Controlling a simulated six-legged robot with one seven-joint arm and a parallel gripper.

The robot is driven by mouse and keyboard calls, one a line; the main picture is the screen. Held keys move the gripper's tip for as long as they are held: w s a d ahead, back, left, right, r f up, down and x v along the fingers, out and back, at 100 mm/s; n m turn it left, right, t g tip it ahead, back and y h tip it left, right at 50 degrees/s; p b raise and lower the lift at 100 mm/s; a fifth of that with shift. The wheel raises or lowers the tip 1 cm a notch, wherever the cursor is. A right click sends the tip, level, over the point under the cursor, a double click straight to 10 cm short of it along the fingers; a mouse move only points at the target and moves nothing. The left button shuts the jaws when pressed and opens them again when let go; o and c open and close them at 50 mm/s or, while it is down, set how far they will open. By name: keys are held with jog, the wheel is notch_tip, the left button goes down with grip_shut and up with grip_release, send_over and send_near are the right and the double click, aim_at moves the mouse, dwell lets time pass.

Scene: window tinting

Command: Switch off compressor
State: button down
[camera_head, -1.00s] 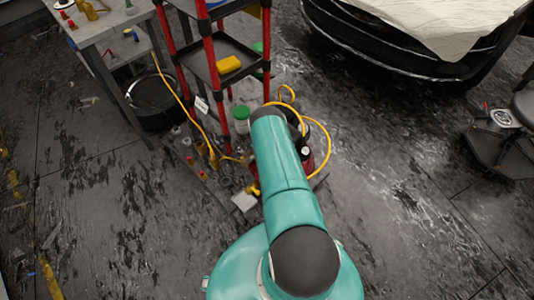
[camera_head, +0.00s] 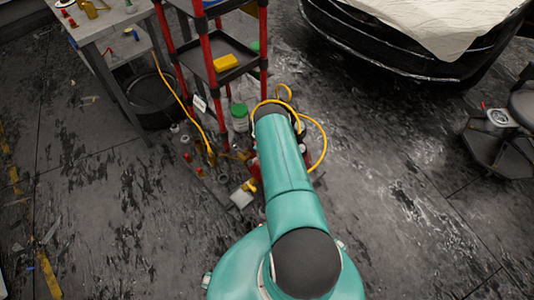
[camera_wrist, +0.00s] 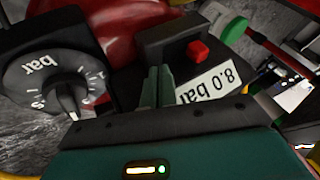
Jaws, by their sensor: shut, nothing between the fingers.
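The compressor shows in the wrist view as a red tank (camera_wrist: 125,28) with a black switch box (camera_wrist: 165,40) that carries a red button (camera_wrist: 197,52). A white label (camera_wrist: 210,82) reading "8.0 bar" lies just below the button. A black dial knob (camera_wrist: 55,82) marked "bar" is at the left. My gripper (camera_wrist: 157,72) is shut and empty, its fingertips close to the front of the switch box, left of the red button. Whether they touch the box I cannot tell. In the head view my arm hides most of the compressor and my gripper.
A yellow hose (camera_head: 325,143) loops around the compressor area. A red-posted shelf cart (camera_head: 208,62) and a workbench (camera_head: 103,28) stand at the back left. A covered car (camera_head: 420,50) is at the back right, a stool (camera_head: 500,120) at the right. Floor at the lower right is clear.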

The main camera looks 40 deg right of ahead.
jog(key=v, duration=0.9)
jog(key=shift+r, duration=0.25)
jog(key=shift+w+a, duration=0.1)
